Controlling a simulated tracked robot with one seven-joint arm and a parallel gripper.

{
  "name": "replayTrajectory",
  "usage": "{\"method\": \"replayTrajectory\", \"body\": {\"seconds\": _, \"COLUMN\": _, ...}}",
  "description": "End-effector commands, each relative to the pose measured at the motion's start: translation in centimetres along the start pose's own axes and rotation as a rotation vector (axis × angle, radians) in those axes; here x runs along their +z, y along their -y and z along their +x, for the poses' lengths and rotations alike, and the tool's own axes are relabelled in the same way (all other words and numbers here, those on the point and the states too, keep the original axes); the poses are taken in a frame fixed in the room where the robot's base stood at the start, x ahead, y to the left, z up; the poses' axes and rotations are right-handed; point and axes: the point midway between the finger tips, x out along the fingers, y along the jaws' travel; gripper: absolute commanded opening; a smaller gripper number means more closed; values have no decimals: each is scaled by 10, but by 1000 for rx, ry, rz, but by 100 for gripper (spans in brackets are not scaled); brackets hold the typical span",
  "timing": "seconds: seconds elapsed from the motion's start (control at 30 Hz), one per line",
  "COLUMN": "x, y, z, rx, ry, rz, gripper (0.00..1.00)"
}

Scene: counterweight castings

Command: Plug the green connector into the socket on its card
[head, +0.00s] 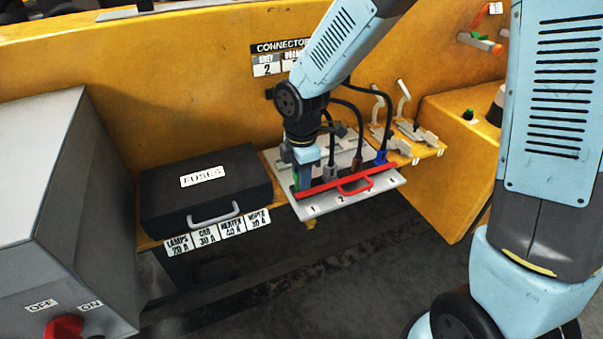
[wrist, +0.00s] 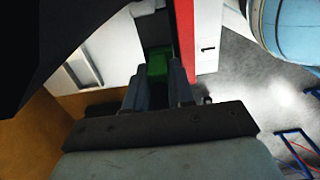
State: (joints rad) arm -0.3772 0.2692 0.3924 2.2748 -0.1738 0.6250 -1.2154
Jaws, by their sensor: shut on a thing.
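The green connector (wrist: 156,66) is between the fingers of my gripper (wrist: 160,82) in the wrist view. In the head view my gripper (head: 304,172) points down at the left end of the white card (head: 330,208), by the number 1. Only a sliver of green (head: 296,178) shows there beside the fingers. The red bar (wrist: 206,35) of the card runs close to the right of the fingers in the wrist view. The socket under the connector is hidden, so I cannot tell whether the connector is seated.
A grey connector (head: 332,171) and a blue connector (head: 381,156) on black cables stand along the card, behind the red handle (head: 355,186). A black fuse case (head: 175,205) lies left of the card. A grey switch box (head: 60,200) stands further left. Grey parts (head: 418,133) sit on the yellow ledge at right.

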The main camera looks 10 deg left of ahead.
Motion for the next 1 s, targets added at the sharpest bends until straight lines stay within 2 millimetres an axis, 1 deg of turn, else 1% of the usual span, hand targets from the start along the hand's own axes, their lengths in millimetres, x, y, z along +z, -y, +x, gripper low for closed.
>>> {"method": "replayTrajectory", "body": {"seconds": 0.17, "x": 0, "y": 0, "z": 4, "rx": -1, "ry": 0, "rz": -1, "gripper": 0}}
{"method": "replayTrajectory", "body": {"seconds": 0.2, "x": 0, "y": 0, "z": 4, "rx": -1, "ry": 0, "rz": -1, "gripper": 27}}
{"method": "replayTrajectory", "body": {"seconds": 0.47, "x": 0, "y": 1, "z": 3, "rx": -2, "ry": 1, "rz": -1, "gripper": 52}}
{"method": "replayTrajectory", "body": {"seconds": 0.5, "x": 0, "y": 1, "z": 3, "rx": -3, "ry": 1, "rz": -1, "gripper": 53}}
{"method": "replayTrajectory", "body": {"seconds": 0.83, "x": 0, "y": 3, "z": 3, "rx": -7, "ry": 2, "rz": 0, "gripper": 53}}
{"method": "replayTrajectory", "body": {"seconds": 0.93, "x": 0, "y": 2, "z": -2, "rx": -5, "ry": 2, "rz": 1, "gripper": 53}}
{"method": "replayTrajectory", "body": {"seconds": 1.0, "x": 0, "y": 2, "z": -9, "rx": -4, "ry": 2, "rz": 1, "gripper": 53}}
